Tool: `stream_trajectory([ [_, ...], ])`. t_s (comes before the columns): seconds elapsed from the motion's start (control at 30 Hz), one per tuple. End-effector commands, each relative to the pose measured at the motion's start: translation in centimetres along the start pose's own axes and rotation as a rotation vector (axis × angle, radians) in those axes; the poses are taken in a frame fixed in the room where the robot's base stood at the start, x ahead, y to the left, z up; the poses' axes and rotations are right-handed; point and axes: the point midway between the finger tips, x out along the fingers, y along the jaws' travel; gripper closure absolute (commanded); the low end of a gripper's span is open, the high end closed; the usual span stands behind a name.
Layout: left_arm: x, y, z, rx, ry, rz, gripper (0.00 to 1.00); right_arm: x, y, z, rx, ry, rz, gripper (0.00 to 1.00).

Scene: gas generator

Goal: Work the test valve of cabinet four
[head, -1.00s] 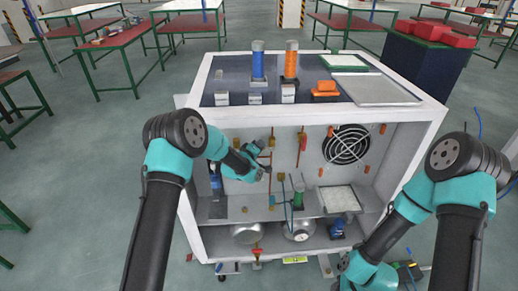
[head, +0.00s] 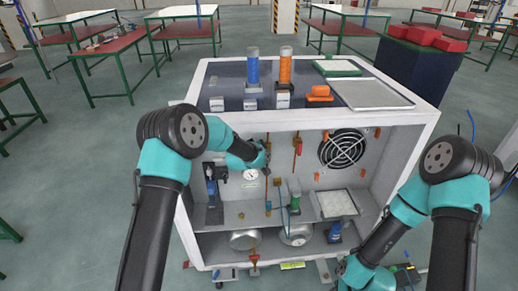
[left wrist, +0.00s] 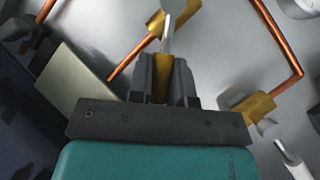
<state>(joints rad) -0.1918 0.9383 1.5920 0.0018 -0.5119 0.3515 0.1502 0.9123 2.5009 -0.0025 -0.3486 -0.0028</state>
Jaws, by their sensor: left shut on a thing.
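The white open-front cabinet (head: 432,135) stands before me, with copper pipes, brass fittings and red levers on its back wall. My left gripper (head: 265,150) is inside, at the upper left of that wall. A silver lever (left wrist: 172,15) shows just beyond the fingertips, over a brass fitting.
A round gauge (head: 250,174) sits below my left gripper. A red lever (head: 298,147) and a black fan grille (head: 343,149) lie to its right. Copper pipes (left wrist: 280,45) run close around the fingers. Blue (head: 253,68) and orange (head: 286,66) cylinders stand on top.

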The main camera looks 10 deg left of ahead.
Motion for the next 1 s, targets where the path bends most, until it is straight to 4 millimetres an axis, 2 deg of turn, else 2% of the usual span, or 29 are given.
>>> stream_trajectory([
  [0.3,0.0,0.03,0.0,0.001,0.0,0.0,1.0,0.0,0.0,0.0,0.0,0.0,0.0,0.57],
  [0.33,0.0,0.02,0.0,0.001,0.0,0.0,0.79,0.0,0.0,0.0,0.0,0.0,0.0,0.57],
  [0.6,0.0,0.01,-0.01,0.001,0.0,0.0,0.56,0.0,0.0,0.0,0.0,0.0,0.0,0.57],
  [1.0,-0.72,0.03,-0.1,0.001,0.001,0.0,0.56,0.0,0.0,0.0,0.0,0.0,0.0,0.57],
])
